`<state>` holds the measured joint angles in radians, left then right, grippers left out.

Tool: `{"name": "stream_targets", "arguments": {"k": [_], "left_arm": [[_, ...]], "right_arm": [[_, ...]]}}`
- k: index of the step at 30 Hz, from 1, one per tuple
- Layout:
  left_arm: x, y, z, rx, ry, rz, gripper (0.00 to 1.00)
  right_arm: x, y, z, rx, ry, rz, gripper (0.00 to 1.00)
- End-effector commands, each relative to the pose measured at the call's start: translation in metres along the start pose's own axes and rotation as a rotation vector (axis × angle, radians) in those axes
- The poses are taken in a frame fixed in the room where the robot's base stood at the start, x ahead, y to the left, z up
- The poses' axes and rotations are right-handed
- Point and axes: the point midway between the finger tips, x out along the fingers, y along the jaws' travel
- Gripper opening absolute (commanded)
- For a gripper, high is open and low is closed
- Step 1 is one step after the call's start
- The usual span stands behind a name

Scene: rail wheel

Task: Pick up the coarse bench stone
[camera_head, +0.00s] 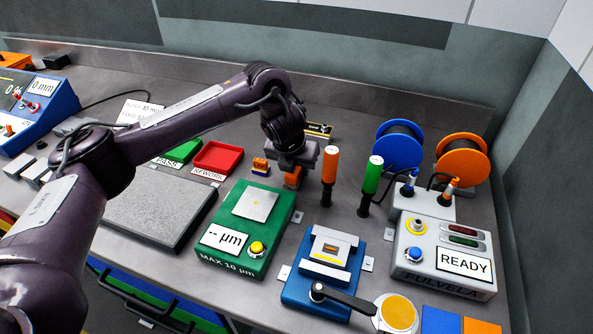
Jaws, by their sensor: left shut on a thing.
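My left gripper (291,172) reaches in from the left, pointing down over the back middle of the bench. It is shut on a small orange block (292,178), mostly hidden by the jaws. This may be the coarse bench stone, but no label on it is readable. A second small block (260,166), orange above and darker below, stands just left of the gripper, apart from it. My right gripper is not in view.
A red REWORK tray (217,157) lies left of the gripper. A green gauge box (250,222) and a blue fixture (322,265) stand in front. Orange (330,165) and green (373,175) handled tools stand upright close to the right. Blue and orange reels stand farther right.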

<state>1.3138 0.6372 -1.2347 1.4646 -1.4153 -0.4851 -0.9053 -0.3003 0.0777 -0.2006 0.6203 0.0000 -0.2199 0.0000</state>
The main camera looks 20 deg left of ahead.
Motion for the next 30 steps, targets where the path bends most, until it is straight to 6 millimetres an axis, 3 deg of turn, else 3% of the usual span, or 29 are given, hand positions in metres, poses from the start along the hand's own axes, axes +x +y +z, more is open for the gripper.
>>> {"name": "stream_targets", "arguments": {"k": [3,11,17,20,30], "left_arm": [[0.0,0.0,0.0,0.0,0.0,0.0,0.04],[-0.002,0.0,0.001,0.0,-0.002,0.0,0.03],[-0.016,0.0,0.008,0.001,-0.005,0.0,0.03],[-0.034,0.0,0.016,0.0,-0.008,0.0,0.03],[-0.122,0.0,0.052,0.001,-0.009,0.002,0.03]], "right_arm": [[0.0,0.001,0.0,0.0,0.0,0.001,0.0],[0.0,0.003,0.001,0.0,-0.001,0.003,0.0],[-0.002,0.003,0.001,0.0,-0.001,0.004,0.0],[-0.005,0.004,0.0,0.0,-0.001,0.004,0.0],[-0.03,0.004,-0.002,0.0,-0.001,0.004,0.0]]}}
